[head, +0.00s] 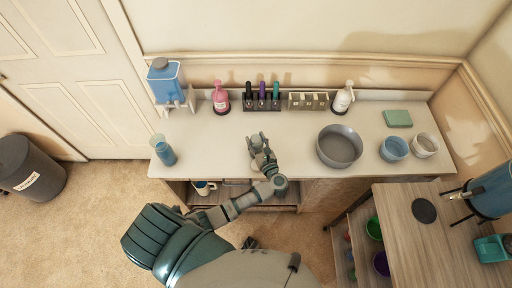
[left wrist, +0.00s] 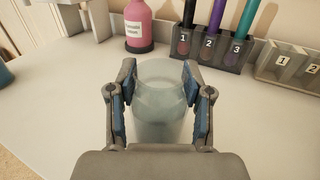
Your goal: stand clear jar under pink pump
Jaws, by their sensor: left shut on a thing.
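The clear jar (left wrist: 160,95) is upright between the fingers of my left gripper (left wrist: 160,78) in the left wrist view. The gripper is shut on it from both sides. In the head view my left gripper (head: 260,143) is over the middle of the white counter, and the jar (head: 258,158) shows faintly between its fingers. I cannot tell whether the jar touches the counter. The pink pump bottle (head: 221,99) stands at the back of the counter, left of the marker rack. Its lower part also shows in the left wrist view (left wrist: 138,24). My right gripper is not in view.
A numbered rack (head: 262,101) with several coloured handles stands right of the pink bottle. Beyond it are a second small rack (head: 308,101) and a white pump bottle (head: 343,98). A grey bowl (head: 339,146) is to the right. The counter (head: 205,135) between jar and pink bottle is clear.

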